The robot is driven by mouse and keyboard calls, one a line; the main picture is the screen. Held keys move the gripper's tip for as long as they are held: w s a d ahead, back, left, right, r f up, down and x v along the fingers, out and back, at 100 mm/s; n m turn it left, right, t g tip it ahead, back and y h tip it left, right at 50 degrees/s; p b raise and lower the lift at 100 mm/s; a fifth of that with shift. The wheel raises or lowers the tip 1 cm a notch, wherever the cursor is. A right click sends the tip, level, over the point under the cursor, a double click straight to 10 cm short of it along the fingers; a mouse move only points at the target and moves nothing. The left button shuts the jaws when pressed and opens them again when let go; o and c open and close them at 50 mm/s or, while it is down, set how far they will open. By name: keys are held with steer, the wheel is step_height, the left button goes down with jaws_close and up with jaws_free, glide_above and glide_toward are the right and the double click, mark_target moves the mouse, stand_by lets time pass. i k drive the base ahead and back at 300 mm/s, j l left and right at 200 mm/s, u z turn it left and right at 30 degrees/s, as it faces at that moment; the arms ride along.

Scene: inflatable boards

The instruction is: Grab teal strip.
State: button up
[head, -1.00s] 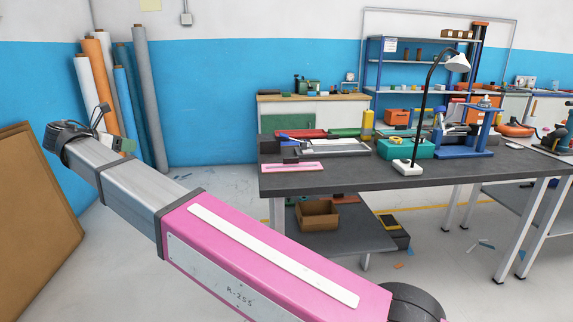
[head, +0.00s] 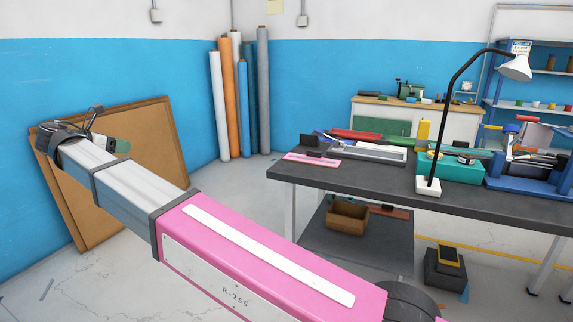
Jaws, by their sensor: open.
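I cannot make out a teal strip for certain in the head view. A pink strip (head: 312,158) lies flat on the near left part of the dark workbench (head: 350,178). My gripper (head: 118,147) is at the far left end of my arm, small and partly hidden, in front of a brown board and well away from the bench. Nothing shows in it.
A desk lamp (head: 428,185) stands on the bench beside a blue fixture (head: 530,175). A cardboard box (head: 348,217) sits on the lower shelf. Brown boards (head: 150,180) lean at left, and rolls (head: 240,95) stand in the corner. Open floor lies left of the bench.

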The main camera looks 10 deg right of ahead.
mark_target(457, 146)
steer(key=l+u, duration=0.7)
steer(key=l+z, duration=0.1)
steer(key=z, duration=0.25)
steer(key=i+z, duration=0.15)
steer(key=z, duration=0.65)
steer(key=i+z, duration=0.1)
steer(key=z, duration=0.35)
steer(key=l+z, duration=0.1)
steer(key=z, duration=0.4)
steer(key=i+z, duration=0.1)
steer(key=z, duration=0.85)
steer(key=j+z, duration=0.1)
steer(key=z, duration=0.35)
steer(key=i+j, duration=0.05)
